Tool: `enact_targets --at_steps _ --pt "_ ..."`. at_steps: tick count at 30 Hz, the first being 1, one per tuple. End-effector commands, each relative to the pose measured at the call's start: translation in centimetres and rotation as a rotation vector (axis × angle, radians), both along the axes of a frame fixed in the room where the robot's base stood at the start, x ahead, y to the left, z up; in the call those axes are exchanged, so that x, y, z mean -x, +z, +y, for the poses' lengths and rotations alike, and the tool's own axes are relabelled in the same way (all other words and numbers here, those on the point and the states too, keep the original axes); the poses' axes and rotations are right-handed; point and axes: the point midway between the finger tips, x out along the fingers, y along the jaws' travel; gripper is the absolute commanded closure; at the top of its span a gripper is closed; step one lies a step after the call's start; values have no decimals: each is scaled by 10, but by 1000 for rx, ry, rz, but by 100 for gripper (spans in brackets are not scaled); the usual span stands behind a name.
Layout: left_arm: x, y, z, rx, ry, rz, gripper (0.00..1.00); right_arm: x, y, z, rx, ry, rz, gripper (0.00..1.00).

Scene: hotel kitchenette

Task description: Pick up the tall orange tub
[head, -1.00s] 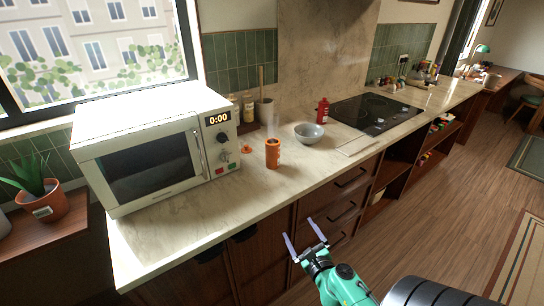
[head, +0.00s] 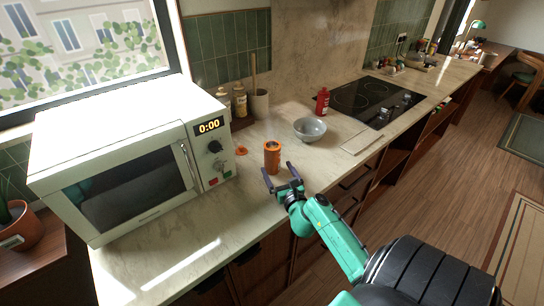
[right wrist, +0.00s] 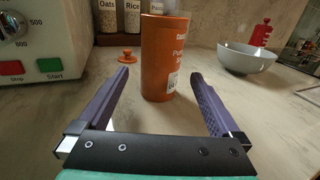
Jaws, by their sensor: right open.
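The tall orange tub (head: 272,157) stands upright on the counter, right of the microwave and left of the grey bowl. An orange lid (head: 241,151) with a knob lies on the counter to the left of the tub. My right gripper (head: 278,171) is open and empty. Its two fingers point at the tub, which stands just beyond the fingertips, apart from them. My left gripper is not in view.
The white microwave (head: 134,153) stands close on the left. A grey bowl (head: 310,129) and a red bottle (head: 322,102) stand to the right, before the black hob (head: 375,102). Jars (head: 240,101) and a crock (head: 260,103) stand behind. The counter front is clear.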

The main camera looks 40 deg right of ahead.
Motion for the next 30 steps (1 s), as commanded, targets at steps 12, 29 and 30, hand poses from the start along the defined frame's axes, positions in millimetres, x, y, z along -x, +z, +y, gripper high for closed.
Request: enact_targets --at_steps 12,29,30 --pt "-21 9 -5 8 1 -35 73 -41 4 -17 2 0 1 0" --pt "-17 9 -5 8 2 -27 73 -41 6 -16 2 1 -2 100" --pt "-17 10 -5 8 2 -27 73 -41 8 -16 3 1 -2 100"
